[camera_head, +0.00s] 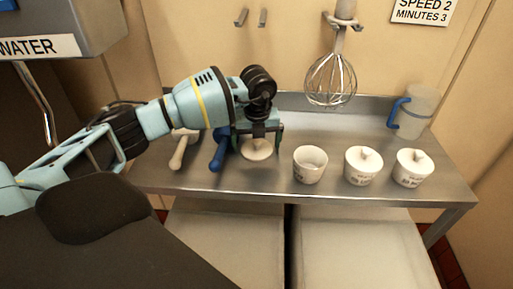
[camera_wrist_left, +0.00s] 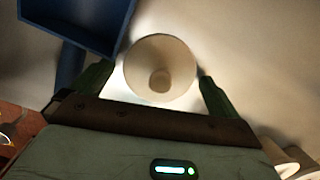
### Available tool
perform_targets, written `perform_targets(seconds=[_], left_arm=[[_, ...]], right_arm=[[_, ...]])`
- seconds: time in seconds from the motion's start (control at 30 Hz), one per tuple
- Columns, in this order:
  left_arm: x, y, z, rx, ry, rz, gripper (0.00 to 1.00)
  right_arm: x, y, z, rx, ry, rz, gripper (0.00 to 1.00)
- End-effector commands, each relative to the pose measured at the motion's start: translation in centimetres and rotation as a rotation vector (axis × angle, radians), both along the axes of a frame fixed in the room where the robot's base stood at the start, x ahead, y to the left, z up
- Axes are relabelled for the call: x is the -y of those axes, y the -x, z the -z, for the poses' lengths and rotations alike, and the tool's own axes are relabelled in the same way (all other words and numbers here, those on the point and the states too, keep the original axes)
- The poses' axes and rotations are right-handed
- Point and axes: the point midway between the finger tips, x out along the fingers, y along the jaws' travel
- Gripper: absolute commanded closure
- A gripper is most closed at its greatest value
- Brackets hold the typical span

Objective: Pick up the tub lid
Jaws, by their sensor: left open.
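The tub lid (camera_head: 256,153) is a round cream disc with a central knob, lying on the steel bench. In the left wrist view the lid (camera_wrist_left: 176,60) sits between the fingertips, knob toward the camera. My left gripper (camera_head: 259,139) is open directly above the lid, with one finger on each side; the wrist view shows the open fingers (camera_wrist_left: 152,84) too. I cannot tell whether they touch the lid. A white tub (camera_head: 311,168) without a lid stands just right of it. My right gripper is not in view.
Two lidded white tubs (camera_head: 363,168) (camera_head: 412,170) stand further right on the bench (camera_head: 340,198). A blue scoop (camera_head: 219,153) and a cream scoop (camera_head: 181,150) lie close on the left. A whisk (camera_head: 330,82) hangs above; a blue-handled jug (camera_head: 416,112) stands at the back right.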

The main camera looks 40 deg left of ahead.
Motion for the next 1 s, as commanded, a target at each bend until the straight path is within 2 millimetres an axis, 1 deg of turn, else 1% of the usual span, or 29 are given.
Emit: perform_targets(seconds=[0.2,0.4,0.5,0.83,1.0], left_arm=[[0.0,0.0,0.0,0.001,0.0,0.0,0.0],[0.0,0.0,0.0,0.001,0.0,0.0,0.26],[0.0,0.0,0.0,0.001,0.001,0.0,0.37],[0.0,0.0,-0.2,0.001,0.0,0.0,0.37],[0.0,-0.1,-1.3,0.003,0.001,0.0,0.37]], right_arm=[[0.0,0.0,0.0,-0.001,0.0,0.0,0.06],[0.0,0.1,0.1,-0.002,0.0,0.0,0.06],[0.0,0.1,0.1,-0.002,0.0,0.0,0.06],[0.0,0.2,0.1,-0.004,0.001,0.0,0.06],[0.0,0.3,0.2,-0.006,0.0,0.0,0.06]])
